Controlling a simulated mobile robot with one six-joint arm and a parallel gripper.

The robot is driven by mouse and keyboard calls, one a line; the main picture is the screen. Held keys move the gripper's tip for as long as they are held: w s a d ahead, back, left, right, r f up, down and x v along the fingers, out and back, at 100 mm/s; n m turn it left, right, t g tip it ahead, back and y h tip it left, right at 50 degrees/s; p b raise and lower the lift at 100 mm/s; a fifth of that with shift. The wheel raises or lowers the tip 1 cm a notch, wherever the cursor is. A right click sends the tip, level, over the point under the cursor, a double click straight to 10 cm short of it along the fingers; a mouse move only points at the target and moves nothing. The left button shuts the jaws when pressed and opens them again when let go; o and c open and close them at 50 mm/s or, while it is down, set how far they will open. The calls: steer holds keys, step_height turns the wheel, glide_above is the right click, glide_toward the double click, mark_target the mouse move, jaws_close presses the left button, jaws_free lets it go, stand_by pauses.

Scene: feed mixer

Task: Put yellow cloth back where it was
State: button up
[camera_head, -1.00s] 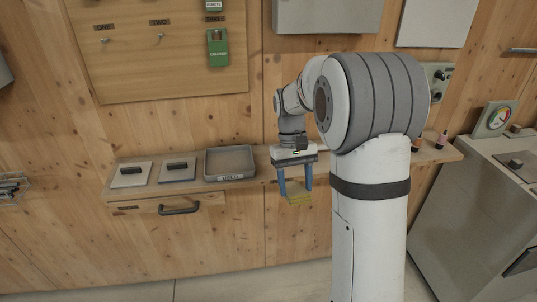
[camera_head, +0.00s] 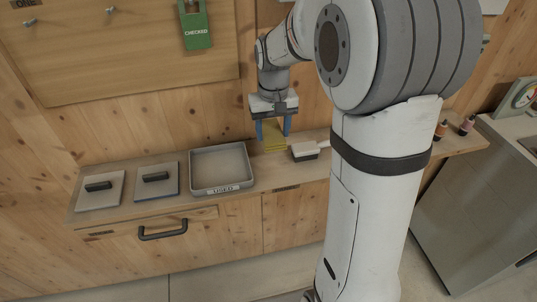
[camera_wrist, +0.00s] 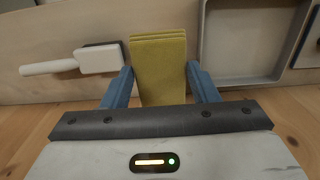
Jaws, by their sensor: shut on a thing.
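My gripper (camera_head: 272,130) is shut on the yellow cloth (camera_head: 273,139), which hangs between its two blue fingers just above the shelf. In the wrist view the folded cloth (camera_wrist: 159,65) stands out between the fingertips (camera_wrist: 159,85). To the left in the head view is a grey tray (camera_head: 221,188) with a label reading USED; it looks empty. To the right of the cloth a white-handled brush (camera_head: 305,151) lies on the shelf. It also shows in the wrist view (camera_wrist: 98,60), left of the cloth.
Two flat lidded plates with black handles, one at the left (camera_head: 98,191) and one beside the tray (camera_head: 156,181), sit on the wooden shelf (camera_head: 275,176). A drawer handle (camera_head: 163,230) sticks out below. Small bottles (camera_head: 466,126) stand at the right end. A green CHECKED tag (camera_head: 195,28) hangs above.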

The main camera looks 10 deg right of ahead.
step_height(320, 180, down, 6)
steer(key=shift+r, duration=0.2)
steer(key=shift+f+p, duration=0.4)
steer(key=shift+f, duration=1.55)
steer(key=shift+f, duration=0.15)
steer(key=o, duration=0.9)
